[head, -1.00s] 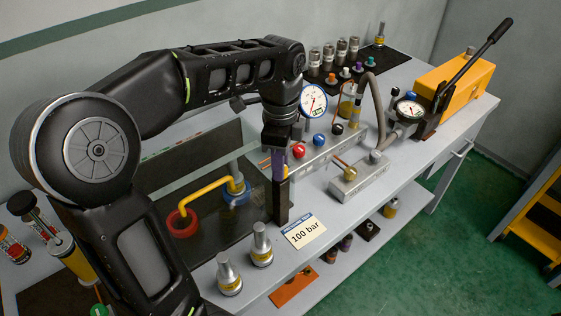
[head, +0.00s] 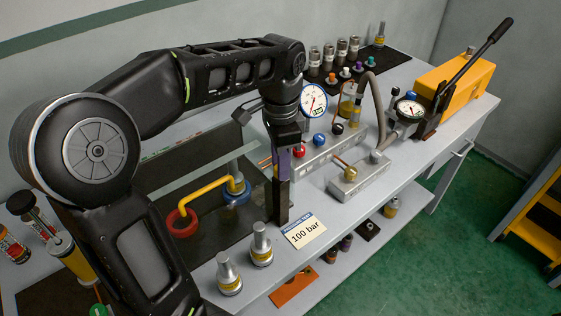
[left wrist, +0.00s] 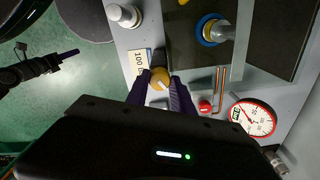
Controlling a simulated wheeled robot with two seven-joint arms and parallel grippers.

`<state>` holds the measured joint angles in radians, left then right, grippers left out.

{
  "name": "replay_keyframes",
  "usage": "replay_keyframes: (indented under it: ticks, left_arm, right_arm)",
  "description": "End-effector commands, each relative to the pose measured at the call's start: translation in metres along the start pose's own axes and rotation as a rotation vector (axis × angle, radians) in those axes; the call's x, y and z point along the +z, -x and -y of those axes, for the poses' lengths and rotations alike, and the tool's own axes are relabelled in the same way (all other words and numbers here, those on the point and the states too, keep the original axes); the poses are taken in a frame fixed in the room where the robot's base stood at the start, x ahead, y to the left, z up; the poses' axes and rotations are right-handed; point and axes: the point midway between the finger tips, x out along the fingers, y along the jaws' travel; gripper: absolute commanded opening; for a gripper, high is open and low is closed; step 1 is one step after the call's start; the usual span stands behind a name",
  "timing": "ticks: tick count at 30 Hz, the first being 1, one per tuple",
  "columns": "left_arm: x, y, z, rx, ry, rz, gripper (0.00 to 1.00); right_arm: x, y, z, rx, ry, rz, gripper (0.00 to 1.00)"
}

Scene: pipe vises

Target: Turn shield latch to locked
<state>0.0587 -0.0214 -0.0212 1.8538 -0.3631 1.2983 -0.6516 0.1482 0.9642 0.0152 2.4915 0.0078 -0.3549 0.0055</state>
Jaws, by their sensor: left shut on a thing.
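The shield latch shows in the left wrist view as a yellow-orange knob (left wrist: 157,84) with a white mark, on a dark post. My left gripper (left wrist: 160,82) has its purple fingers on either side of the knob and is shut on it. In the head view my left gripper (head: 281,168) points down onto the top of the dark latch post (head: 280,202), and the knob is hidden there. The clear shield (head: 200,172) stands behind the post. My right gripper (left wrist: 66,53) shows small at the left of the left wrist view; its opening cannot be made out.
A "100 bar" card (head: 305,231) and two metal fittings (head: 261,245) are near the bench's front edge. A yellow pipe (head: 205,190) sits behind the shield. A gauge (head: 313,99), a manifold with colored knobs (head: 325,143) and a yellow hand pump (head: 455,85) are to the right.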

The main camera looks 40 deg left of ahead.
Motion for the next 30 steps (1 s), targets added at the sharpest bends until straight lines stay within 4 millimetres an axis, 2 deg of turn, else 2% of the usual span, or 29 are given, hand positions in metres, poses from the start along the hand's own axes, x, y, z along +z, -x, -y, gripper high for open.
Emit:
replay_keyframes:
  ticks: [30]
  left_arm:
    - [-0.0003, 0.0001, -0.0002, -0.001, 0.921, -0.001, 0.00]
  right_arm:
    - [-0.0008, -0.0047, -0.0013, -0.002, 0.001, -0.002, 0.36]
